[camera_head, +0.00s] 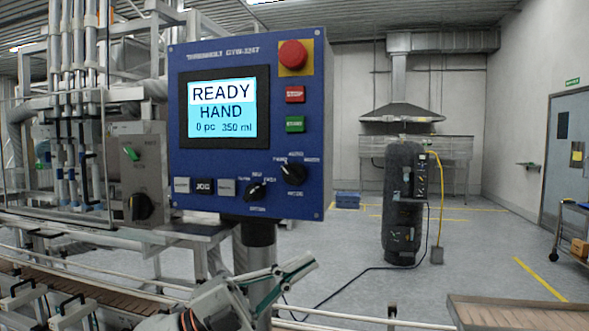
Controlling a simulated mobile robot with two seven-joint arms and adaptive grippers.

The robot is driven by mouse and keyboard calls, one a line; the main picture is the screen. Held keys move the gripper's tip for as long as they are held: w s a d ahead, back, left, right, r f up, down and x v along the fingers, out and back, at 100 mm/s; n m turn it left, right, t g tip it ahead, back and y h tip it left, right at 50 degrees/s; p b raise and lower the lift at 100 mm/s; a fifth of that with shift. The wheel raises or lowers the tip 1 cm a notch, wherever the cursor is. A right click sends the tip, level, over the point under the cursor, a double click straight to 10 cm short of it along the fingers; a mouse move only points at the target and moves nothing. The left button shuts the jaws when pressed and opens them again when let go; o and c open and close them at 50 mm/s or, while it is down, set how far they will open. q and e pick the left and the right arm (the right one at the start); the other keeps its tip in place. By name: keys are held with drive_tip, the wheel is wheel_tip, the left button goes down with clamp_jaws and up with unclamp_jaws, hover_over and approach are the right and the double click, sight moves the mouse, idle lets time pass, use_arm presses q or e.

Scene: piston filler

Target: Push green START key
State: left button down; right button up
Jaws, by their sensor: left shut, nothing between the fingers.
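The green START key (295,124) is on the right side of the blue control panel (225,165), below a red key (295,94) and a red mushroom button (293,54). The panel's screen (222,108) reads READY, HAND, 0 pc, 350 ml. My left gripper (304,266) is at the bottom centre, below the panel and in front of its post. Its fingers are together and empty, pointing up to the right, well apart from the green key. My right gripper is not in view.
Two rotary knobs (293,172) and a row of small keys (204,187) sit low on the panel. A conveyor with rails (130,262) runs below it. A dark cylinder (404,200) stands behind on the right.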

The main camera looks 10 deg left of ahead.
sight(295, 124)
use_arm(q)
drive_tip(key=s+a+r+m+t+y, duration=0.1)
drive_tip(key=a+r+m+y, duration=0.1)
drive_tip(key=r, duration=0.9)
drive_tip(key=s+a+r+m+y, duration=0.2)
drive_tip(key=r+m+y, duration=0.2)
drive_tip(key=r, duration=0.8)
drive_tip(key=shift+a+m+t+y, duration=0.3)
drive_tip(key=shift+m+t, duration=0.1)
drive_tip(key=shift+m, duration=0.2)
drive_tip(key=w+p, duration=0.1)
drive_tip(key=w, duration=0.4)
drive_tip(key=w+d+p, duration=0.1)
drive_tip(key=w, duration=0.2)
drive_tip(key=shift+w+p, duration=0.25)
drive_tip(key=shift+p, duration=0.05)
drive_tip(key=shift+a, duration=0.1)
drive_tip(key=shift+w, duration=0.15)
